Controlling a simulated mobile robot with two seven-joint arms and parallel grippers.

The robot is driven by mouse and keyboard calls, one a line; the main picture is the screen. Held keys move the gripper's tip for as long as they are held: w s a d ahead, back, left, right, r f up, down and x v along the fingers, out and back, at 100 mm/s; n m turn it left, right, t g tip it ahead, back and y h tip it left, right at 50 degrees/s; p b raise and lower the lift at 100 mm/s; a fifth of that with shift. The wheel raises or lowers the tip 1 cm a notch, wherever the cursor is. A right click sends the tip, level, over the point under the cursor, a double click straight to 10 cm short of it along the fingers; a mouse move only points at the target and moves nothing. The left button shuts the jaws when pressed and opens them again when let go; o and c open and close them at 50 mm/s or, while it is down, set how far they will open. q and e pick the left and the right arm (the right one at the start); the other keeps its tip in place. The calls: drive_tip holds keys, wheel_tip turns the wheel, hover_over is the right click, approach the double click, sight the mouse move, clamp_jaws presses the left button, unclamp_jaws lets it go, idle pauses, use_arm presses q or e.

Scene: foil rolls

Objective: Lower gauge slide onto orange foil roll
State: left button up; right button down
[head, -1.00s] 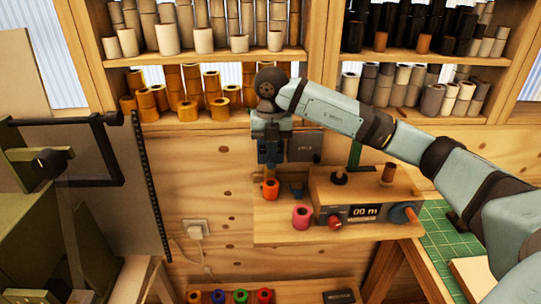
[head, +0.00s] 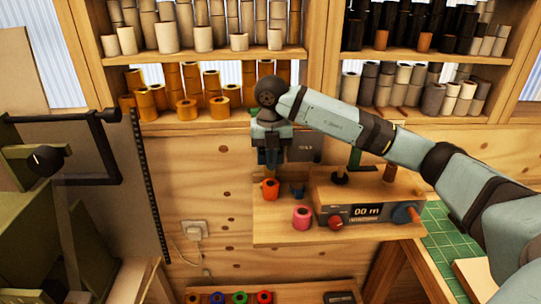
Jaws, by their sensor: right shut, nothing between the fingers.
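The orange foil roll (head: 270,189) stands upright at the left end of the wooden gauge stand (head: 283,232). My right gripper (head: 271,166) points straight down just above the roll, shut and empty. A small gap seems to remain between its fingertips and the roll. The gauge unit (head: 366,211), with a "00 m" display, sits on the stand to the right. A small dark blue piece (head: 297,190) is beside the orange roll; I cannot tell whether it is the gauge slide. My gripper hides what lies behind it. My left gripper is not in view.
A pink roll (head: 302,217) stands at the stand's front. A red knob (head: 336,222) and blue knob (head: 404,214) project from the gauge unit. Shelves of rolls (head: 217,105) are behind. A green machine (head: 40,225) is at left, a green cutting mat (head: 447,237) at right.

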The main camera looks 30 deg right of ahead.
drive_tip(key=shift+f, duration=0.3)
drive_tip(key=s+a+r, duration=0.1)
drive_tip(key=s+r+p, duration=0.1)
drive_tip(key=s, duration=0.1)
drive_tip(key=s+a+r+p, duration=0.1)
drive_tip(key=shift+s+a, duration=0.15)
drive_tip(key=shift+a, duration=0.2)
idle(0.5)
